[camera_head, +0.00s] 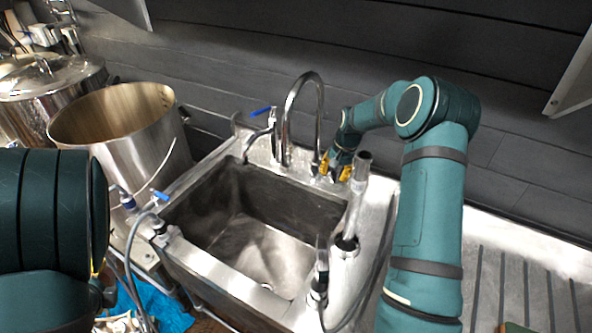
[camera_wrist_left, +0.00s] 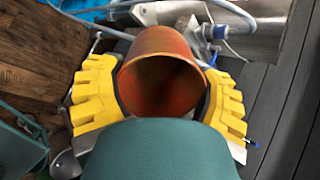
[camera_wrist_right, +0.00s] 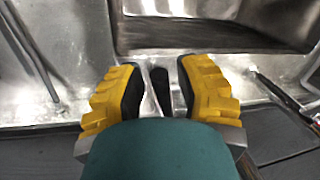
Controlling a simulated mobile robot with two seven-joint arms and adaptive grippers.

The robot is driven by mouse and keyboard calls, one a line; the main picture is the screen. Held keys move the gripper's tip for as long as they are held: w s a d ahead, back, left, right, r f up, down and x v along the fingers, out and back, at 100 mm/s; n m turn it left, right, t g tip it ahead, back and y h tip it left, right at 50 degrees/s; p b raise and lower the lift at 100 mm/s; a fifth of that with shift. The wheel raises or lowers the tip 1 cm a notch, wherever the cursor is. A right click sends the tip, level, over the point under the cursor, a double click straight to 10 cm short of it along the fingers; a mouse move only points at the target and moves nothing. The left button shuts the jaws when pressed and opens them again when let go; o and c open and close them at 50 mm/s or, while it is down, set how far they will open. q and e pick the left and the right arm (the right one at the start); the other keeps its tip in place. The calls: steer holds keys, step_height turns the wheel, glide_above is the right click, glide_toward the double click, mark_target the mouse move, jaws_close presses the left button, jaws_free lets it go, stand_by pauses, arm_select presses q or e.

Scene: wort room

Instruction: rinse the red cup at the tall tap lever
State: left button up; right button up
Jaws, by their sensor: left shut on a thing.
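The red cup (camera_wrist_left: 162,80) shows only in the left wrist view, its open mouth towards that camera. My left gripper (camera_wrist_left: 160,92) is shut on it, with a yellow finger on each side. In the head view the left gripper and cup are hidden or out of frame. The tall tap (camera_head: 288,125) arches over the sink's back edge. My right gripper (camera_head: 337,168) is just right of its base, low at the back rim. In the right wrist view its fingers (camera_wrist_right: 155,85) stand apart, with a short dark lever (camera_wrist_right: 161,86) between them. I cannot tell if they touch it.
The steel sink basin (camera_head: 225,250) looks empty. A smaller blue-handled tap (camera_head: 262,132) is left of the tall tap. An upright steel tube (camera_head: 356,200) stands on the right rim. A large open pot (camera_head: 130,140) is at left, a ribbed drainboard (camera_head: 510,262) at right.

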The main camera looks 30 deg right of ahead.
steer(key=shift+o, duration=0.2)
step_height(320, 180, up, 12)
steer(key=s+d, duration=0.1)
steer(key=shift+s+d, duration=0.25)
steer(key=shift+s, duration=0.15)
steer(key=shift+a+f, duration=0.1)
steer(key=shift+f, duration=0.05)
